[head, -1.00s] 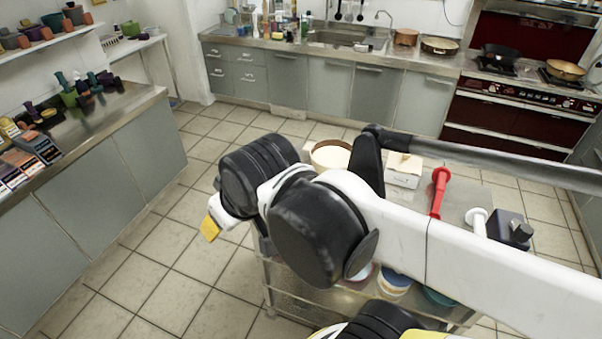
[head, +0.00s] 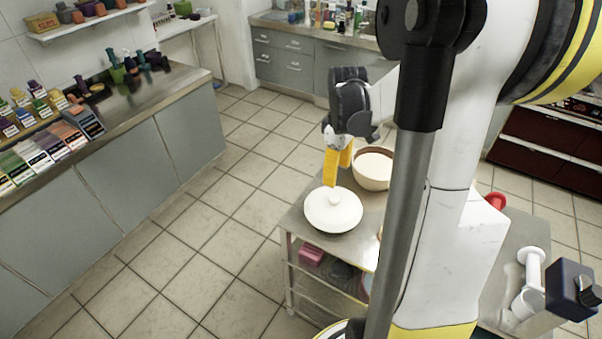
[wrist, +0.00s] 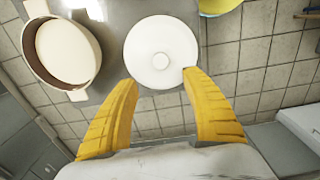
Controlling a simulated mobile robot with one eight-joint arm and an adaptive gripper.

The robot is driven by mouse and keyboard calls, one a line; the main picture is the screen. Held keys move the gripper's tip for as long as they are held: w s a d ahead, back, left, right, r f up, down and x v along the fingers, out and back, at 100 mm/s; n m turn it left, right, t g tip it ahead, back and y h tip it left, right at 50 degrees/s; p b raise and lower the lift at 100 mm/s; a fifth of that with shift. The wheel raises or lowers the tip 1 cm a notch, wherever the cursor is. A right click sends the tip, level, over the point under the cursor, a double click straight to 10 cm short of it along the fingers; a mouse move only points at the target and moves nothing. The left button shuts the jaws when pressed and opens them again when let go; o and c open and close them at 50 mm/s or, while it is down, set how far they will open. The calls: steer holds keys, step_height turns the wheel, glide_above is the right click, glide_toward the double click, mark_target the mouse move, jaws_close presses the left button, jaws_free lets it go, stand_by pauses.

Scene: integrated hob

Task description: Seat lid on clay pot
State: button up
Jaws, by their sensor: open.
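The round white lid (head: 333,212) lies on the left end of the metal cart top, its small knob (head: 334,199) facing up. In the wrist view the lid (wrist: 160,70) shows whole, just beyond the fingertips. The clay pot (head: 373,170), cream outside with a brown rim, stands uncovered just behind and right of the lid. In the wrist view the pot (wrist: 62,52) is at upper left and looks empty. My gripper (head: 338,165) has yellow fingers and points down above the lid's far side. In the wrist view my gripper (wrist: 157,85) is open, with nothing between its fingers.
The cart top (head: 307,240) also bears a red-handled item (head: 496,200), a white item (head: 530,270) and a dark box (head: 573,290) at right. My arm hides its middle. A counter with small goods (head: 150,110) stands at left; tiled floor lies between.

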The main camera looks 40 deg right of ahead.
mark_target(335, 197)
step_height(335, 197, down, 6)
steer(key=shift+d+r+b, duration=0.1)
steer(key=shift+d+b, duration=0.05)
steer(key=shift+b, duration=0.9)
steer(key=f+b, duration=0.1)
steer(key=f, duration=0.1)
steer(key=f+b, duration=0.2)
steer(key=f, duration=0.1)
steer(key=shift+s+a+f, duration=0.15)
steer(key=shift+a+f, duration=0.05)
steer(key=shift+f, duration=0.05)
steer(key=shift+r, duration=0.1)
jaws_close()
